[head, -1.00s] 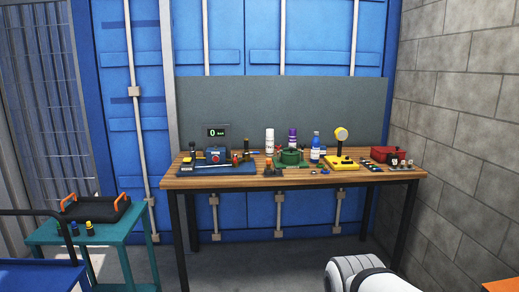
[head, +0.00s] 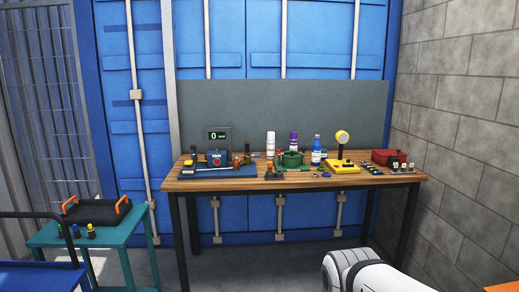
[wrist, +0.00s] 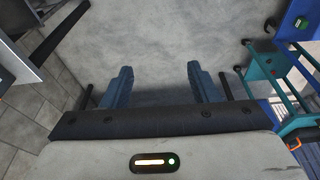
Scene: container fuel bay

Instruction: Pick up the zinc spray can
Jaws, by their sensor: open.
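On the wooden workbench (head: 215,184) stand a white can (head: 271,145), a purple can (head: 293,142) with a white label and a blue bottle (head: 316,150) with a white label. The labels are too small to read, so I cannot tell for sure which is the zinc spray can. The lower parts of the white and purple cans are partly hidden behind a green round-topped item (head: 291,159). My gripper (wrist: 161,78) is open and empty in the wrist view, pointing at bare floor. It is well away from the cans.
A teal cart (head: 48,237) stands left and a block wall (head: 464,120) right. The floor before the bench is clear.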

